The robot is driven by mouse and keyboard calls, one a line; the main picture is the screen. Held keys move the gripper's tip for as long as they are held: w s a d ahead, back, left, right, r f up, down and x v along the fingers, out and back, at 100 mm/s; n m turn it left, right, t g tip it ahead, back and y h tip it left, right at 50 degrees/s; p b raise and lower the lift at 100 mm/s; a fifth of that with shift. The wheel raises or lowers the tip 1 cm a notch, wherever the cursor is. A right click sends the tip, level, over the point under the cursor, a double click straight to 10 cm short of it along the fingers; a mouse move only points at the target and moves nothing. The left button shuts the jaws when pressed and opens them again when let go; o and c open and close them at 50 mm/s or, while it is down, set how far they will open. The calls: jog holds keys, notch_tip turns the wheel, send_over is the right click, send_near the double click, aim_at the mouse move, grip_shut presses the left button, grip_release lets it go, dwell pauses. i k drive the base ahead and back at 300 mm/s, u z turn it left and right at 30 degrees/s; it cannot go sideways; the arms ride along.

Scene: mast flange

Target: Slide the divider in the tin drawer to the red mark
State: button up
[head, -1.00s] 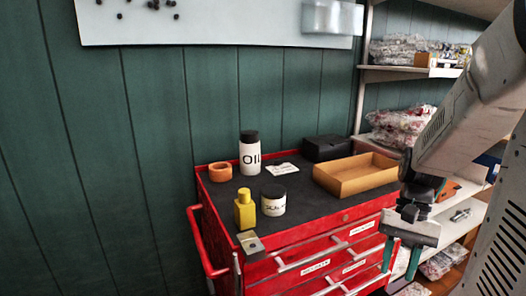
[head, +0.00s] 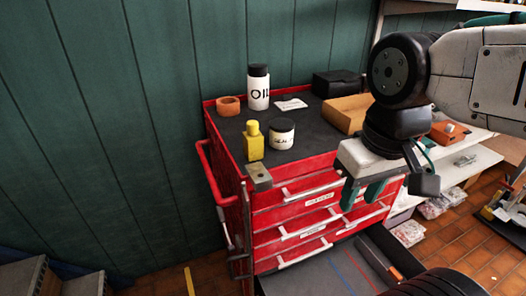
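A red tool chest (head: 228,170) has several drawers in its front. Low at its front, a grey drawer (head: 300,280) stands pulled out, cut off by the bottom edge of the head view. A thin red line (head: 350,262) and a blue line run across its floor. A dark upright strip (head: 378,262), perhaps the divider, stands to the right of the red line, apart from it. My gripper (head: 362,194) hangs above the drawer, in front of the upper drawer fronts. Its teal fingers point down, apart, with nothing seen between them.
On the chest top stand an oil bottle (head: 258,88), an orange ring (head: 228,106), a yellow bottle (head: 253,142), a white jar (head: 282,134), a wooden tray (head: 345,114) and a black box (head: 338,84). Shelving is at the right. Drawer handles stick out below my gripper.

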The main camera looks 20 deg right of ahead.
aim_at(390, 276)
jog(key=z, duration=0.5)
jog(key=k, duration=1.2)
jog(key=z, duration=0.85)
jog(key=i, duration=0.6)
jog(key=u, duration=0.5)
